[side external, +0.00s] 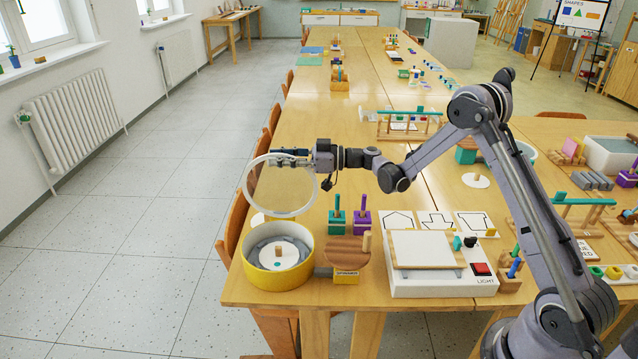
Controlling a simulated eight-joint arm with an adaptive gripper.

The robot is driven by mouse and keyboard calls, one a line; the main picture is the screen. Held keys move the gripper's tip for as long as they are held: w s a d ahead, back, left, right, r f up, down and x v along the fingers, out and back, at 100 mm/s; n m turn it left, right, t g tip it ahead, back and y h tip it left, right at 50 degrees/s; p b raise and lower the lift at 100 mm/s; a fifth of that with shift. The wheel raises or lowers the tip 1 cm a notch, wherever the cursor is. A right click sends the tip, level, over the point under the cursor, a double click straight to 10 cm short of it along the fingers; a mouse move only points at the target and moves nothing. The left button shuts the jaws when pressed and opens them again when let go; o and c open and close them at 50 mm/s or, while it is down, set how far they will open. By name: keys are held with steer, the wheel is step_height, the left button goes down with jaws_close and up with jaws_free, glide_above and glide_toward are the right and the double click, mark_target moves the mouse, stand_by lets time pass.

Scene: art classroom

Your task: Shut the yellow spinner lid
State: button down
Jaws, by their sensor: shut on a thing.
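The yellow spinner (250,272) is a round yellow tub near the front left corner of the table, with a white disc and a small peg inside. Its lid (281,190) is a clear round pane with a pale rim. The lid stands steeply raised above the back of the tub, leaving the tub's top open. Whether the lid's lower edge touches the tub or a hinge is hard to tell. My gripper (283,158) is at the lid's upper edge, reaching in from the right, and is shut on it. The fingertips are small and partly hidden.
A brown round wooden piece (345,249) with a label block stands right of the tub. Teal (336,222) and purple (361,222) peg blocks stand behind it. A white light box (440,285) is further right. Chairs line the table's left edge; the floor beyond is clear.

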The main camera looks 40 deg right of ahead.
steer(key=s+a+f+n, duration=0.3)
steer(key=s+a+n, duration=0.4)
steer(key=s+a, duration=0.1)
steer(key=shift+n, duration=0.3)
steer(key=shift+f, duration=0.1)
stand_by(0.3)
steer(key=c, duration=1.1)
jaws_free()
steer(key=shift+s+d+r, duration=0.55)
steer(key=shift+s+r, duration=0.05)
steer(key=shift+r, duration=0.55)
steer(key=shift+s+d+r, duration=0.6)
steer(key=shift+r, duration=0.6)
steer(key=shift+s+d+r, duration=0.55)
steer(key=shift+s+r, duration=0.05)
steer(key=shift+r, duration=0.55)
